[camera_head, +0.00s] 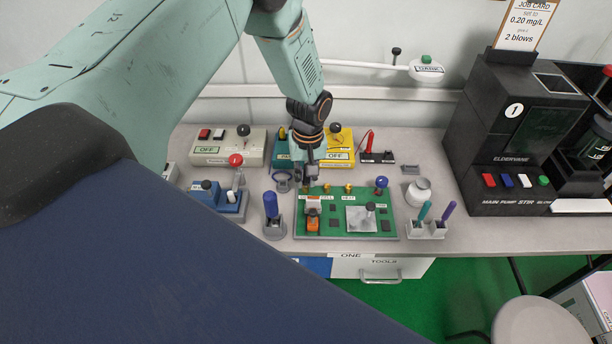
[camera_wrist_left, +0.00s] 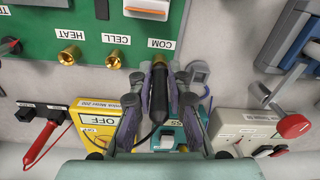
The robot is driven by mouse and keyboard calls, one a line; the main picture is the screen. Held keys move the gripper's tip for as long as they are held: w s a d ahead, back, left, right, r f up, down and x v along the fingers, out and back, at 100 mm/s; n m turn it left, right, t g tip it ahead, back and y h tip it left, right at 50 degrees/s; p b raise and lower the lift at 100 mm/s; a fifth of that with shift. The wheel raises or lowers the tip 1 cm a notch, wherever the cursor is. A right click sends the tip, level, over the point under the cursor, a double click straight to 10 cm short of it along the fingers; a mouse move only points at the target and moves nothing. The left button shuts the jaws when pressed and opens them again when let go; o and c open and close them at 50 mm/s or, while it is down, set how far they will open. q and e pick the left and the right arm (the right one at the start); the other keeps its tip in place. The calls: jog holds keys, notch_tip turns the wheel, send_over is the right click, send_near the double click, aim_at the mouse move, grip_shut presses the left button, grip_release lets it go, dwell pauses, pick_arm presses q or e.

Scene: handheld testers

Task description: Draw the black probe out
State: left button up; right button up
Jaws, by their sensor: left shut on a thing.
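In the wrist view my left gripper (camera_wrist_left: 158,88) is shut on the black probe (camera_wrist_left: 160,86), whose black cable trails down. The probe points at the COM corner of the green board (camera_wrist_left: 200,12). A brass end shows at its tip, by the COM label; I cannot tell whether the tip is inside the socket or just outside. In the head view the left gripper (camera_head: 308,180) is over the back left of the green board (camera_head: 335,228) and hides the probe. The CELL socket (camera_wrist_left: 113,59) and HEAT socket (camera_wrist_left: 69,55) are empty. My right gripper is not in view.
A yellow meter (camera_head: 340,148) and a teal box (camera_wrist_left: 168,138) stand behind. A red probe (camera_head: 367,141) rests in a black holder beside the meter. A red-knobbed lever (camera_head: 236,160) stands left. A white jar (camera_head: 419,192) and pen cup (camera_head: 425,229) stand right.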

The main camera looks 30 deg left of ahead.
pick_arm(q)
grip_shut()
jog(key=shift+r, duration=0.1)
jog(key=shift+r+p, duration=2.2)
jog(key=shift+r, duration=0.1)
